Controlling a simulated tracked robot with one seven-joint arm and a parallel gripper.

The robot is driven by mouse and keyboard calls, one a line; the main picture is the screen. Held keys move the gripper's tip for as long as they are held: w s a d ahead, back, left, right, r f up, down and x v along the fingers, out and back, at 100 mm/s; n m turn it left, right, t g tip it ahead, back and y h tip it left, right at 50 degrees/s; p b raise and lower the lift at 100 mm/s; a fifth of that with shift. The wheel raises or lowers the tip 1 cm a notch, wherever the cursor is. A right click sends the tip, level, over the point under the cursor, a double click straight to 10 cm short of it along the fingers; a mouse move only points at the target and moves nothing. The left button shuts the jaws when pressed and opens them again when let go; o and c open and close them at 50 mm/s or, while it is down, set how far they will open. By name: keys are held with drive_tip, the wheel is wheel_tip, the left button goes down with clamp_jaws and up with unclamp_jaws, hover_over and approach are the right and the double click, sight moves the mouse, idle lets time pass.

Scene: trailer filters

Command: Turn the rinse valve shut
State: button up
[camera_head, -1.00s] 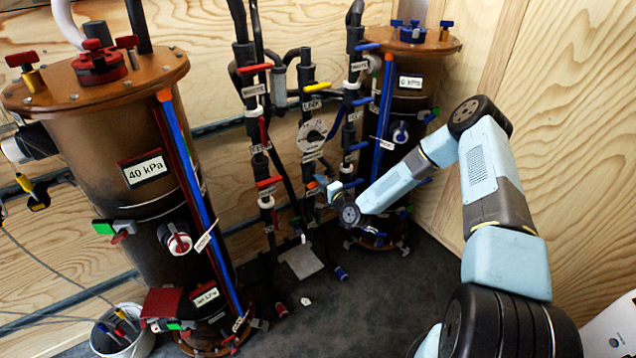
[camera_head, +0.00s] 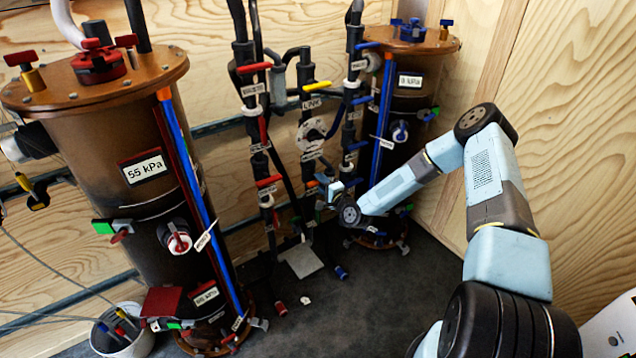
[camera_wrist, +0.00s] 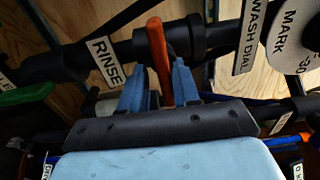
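The rinse valve's orange handle (camera_wrist: 160,60) stands across a dark pipe in the wrist view, just right of the "RINSE" label (camera_wrist: 104,62). My gripper (camera_wrist: 159,82) has one blue finger on each side of the handle. The fingers lie very close to it; I cannot tell whether they press on it. In the head view my gripper (camera_head: 334,190) is at the middle pipe, at the small orange handle (camera_head: 322,178). The contact is too small to make out there.
A right tank (camera_head: 408,101) stands behind my arm. Pipes with red, blue and yellow handles stand close around my gripper. A white bucket (camera_head: 124,338) is at lower left.

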drive_tip(key=shift+o, duration=0.8)
drive_tip(key=shift+r, duration=0.1)
drive_tip(key=v, duration=1.3)
drive_tip(key=shift+s+d, duration=0.25)
drive_tip(key=s+d+r+n+g+h, duration=0.2)
drive_tip(key=d+r+n+g+h, duration=0.15)
drive_tip(key=r, duration=0.65)
drive_tip(key=s+d+r+n+g+h, duration=0.1)
drive_tip(key=d+r+n+g+h, duration=0.25)
drive_tip(key=r, duration=0.55)
drive_tip(key=s+d+r+n+g+h, duration=0.15)
drive_tip(key=d+r+n, duration=0.35)
drive_tip(key=r, duration=0.5)
drive_tip(key=s+d+r+m+h, duration=0.1)
drive_tip(key=s+d+r+h, duration=0.2)
drive_tip(key=s+r, duration=1.2)
drive_tip(key=s, duration=0.6)
drive_tip(key=s+r+y, duration=0.1)
drive_tip(key=s+r, duration=0.3)
drive_tip(key=s, duration=0.5)
drive_tip(key=shift+a+g, duration=0.3)
drive_tip(key=shift+g, duration=0.15)
